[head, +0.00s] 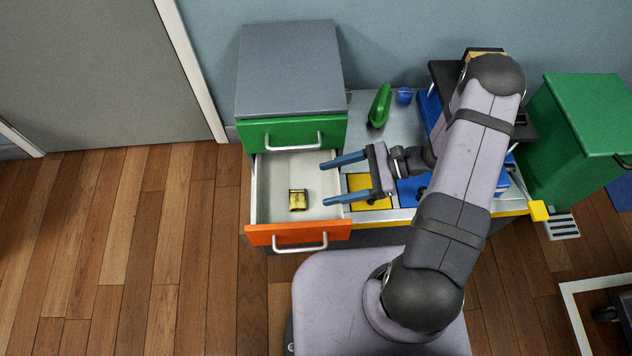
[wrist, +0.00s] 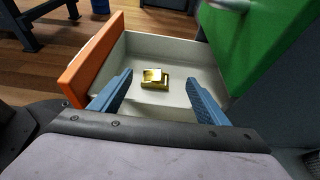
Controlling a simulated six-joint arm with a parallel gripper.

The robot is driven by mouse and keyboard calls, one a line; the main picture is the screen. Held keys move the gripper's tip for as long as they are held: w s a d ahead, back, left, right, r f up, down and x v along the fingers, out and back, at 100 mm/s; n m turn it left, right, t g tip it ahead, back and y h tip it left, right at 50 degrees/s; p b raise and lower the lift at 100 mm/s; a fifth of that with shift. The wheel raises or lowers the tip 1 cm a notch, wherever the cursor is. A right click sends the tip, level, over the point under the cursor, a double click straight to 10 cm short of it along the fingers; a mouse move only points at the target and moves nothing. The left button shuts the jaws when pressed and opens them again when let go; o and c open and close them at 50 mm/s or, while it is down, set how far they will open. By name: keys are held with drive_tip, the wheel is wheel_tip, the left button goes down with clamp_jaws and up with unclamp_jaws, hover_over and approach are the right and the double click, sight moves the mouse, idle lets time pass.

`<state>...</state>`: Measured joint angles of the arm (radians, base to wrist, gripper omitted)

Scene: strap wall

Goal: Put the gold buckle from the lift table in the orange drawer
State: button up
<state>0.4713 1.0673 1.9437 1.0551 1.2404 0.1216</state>
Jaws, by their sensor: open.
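The gold buckle (head: 298,200) lies on the floor of the pulled-out orange drawer (head: 300,235). In the wrist view the buckle (wrist: 154,79) rests on the pale drawer bottom, apart from the drawer walls. My gripper (head: 335,180) is open and empty, its blue fingers apart at the right side of the drawer, pointing left. In the wrist view my gripper (wrist: 163,92) has its fingers to either side of the view of the buckle, with a gap from it. The orange drawer front (wrist: 92,60) stands at the left there.
A shut green drawer (head: 292,132) sits above the orange one, under a grey top. A green object (head: 379,106) and a blue object (head: 404,95) stand on the worktop. A green cabinet (head: 590,130) is at the right. The wooden floor at left is clear.

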drive_tip(key=shift+p+v, duration=0.3)
drive_tip(key=shift+v, duration=1.7)
drive_tip(key=s+d+r+n+h+p, duration=0.2)
drive_tip(key=s+r+n+h, duration=0.3)
drive_tip(key=r+n+h, duration=0.3)
drive_tip(key=s+d+r+n+h+p, duration=0.1)
drive_tip(key=s+r+n+h, duration=0.3)
drive_tip(key=r+n+h, duration=0.45)
wheel_tip(320, 180, up, 36)
drive_tip(key=n+y+p, duration=0.1)
drive_tip(key=y+p, duration=0.2)
drive_tip(key=p, duration=3.5)
drive_tip(key=shift+s+d+r, duration=0.15)
drive_tip(key=shift+d+r, duration=0.05)
drive_tip(key=shift+d, duration=0.05)
drive_tip(key=shift+n, duration=0.25)
